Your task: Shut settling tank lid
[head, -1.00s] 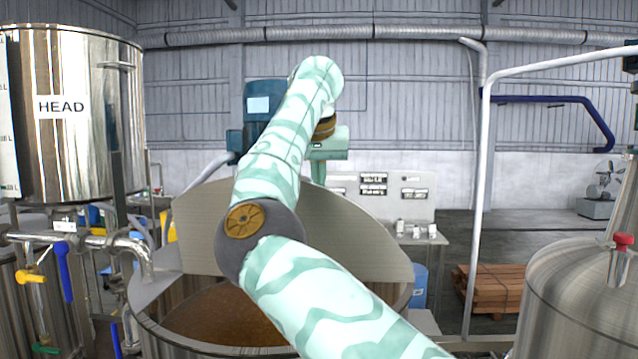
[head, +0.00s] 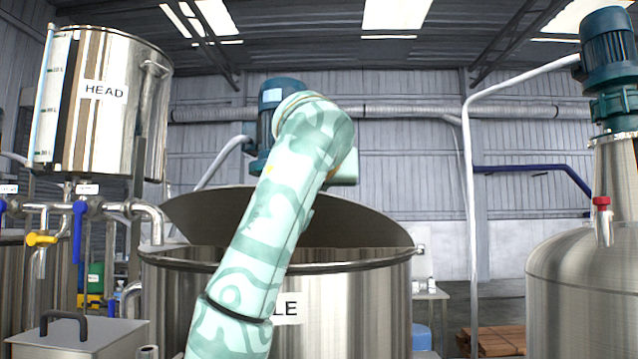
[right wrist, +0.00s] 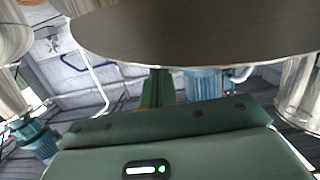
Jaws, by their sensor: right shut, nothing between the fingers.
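The settling tank (head: 375,300) is a wide steel vessel in the middle of the head view, its label partly hidden by my arm. Its lid (head: 375,225) stands raised at the back of the rim, tilted up. The lid's steel underside or face also spans the top of the right wrist view (right wrist: 200,35). My right arm crosses in front of the tank and reaches over toward the lid's far side. My right gripper (right wrist: 157,88) is shut and empty, close to the lid; I cannot tell whether it touches. In the head view its fingers are hidden. My left gripper is out of view.
A steel HEAD tank (head: 105,130) with pipes and coloured valves stands at the left. A blue motor (head: 270,110) is behind the lid. A domed steel tank (head: 585,275) with a motor stands at the right. A grey box with a handle (head: 80,335) is at lower left.

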